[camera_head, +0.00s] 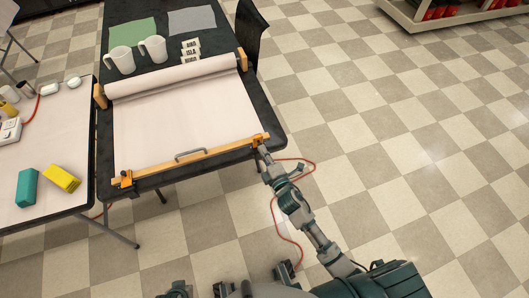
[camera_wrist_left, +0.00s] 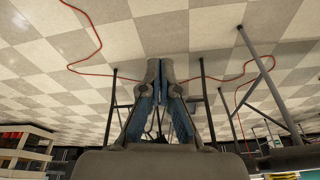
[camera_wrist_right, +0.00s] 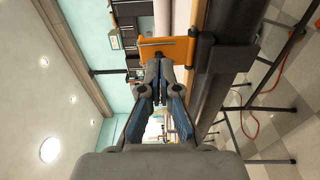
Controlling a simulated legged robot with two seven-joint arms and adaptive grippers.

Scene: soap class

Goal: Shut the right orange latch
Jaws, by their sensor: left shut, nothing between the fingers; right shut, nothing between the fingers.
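The right orange latch (camera_head: 261,138) sits at the right end of a wooden bar (camera_head: 205,155) along the table's near edge. It also shows large in the right wrist view (camera_wrist_right: 178,60), with a thin metal pin across it. Whether it is open or closed is hard to tell. My right gripper (camera_head: 265,152) is shut and empty, its fingertips (camera_wrist_right: 157,68) right beside the latch; contact is unclear. A left orange latch (camera_head: 124,180) is at the bar's other end. My left gripper (camera_wrist_left: 160,68) is shut and empty, with floor and table legs beyond it.
A white paper sheet (camera_head: 175,120) from a roll (camera_head: 170,77) covers the dark table, with two white mugs (camera_head: 121,59) behind. A side table at left holds a teal block (camera_head: 27,187) and a yellow block (camera_head: 61,178). A red cable (camera_head: 276,215) lies on the floor.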

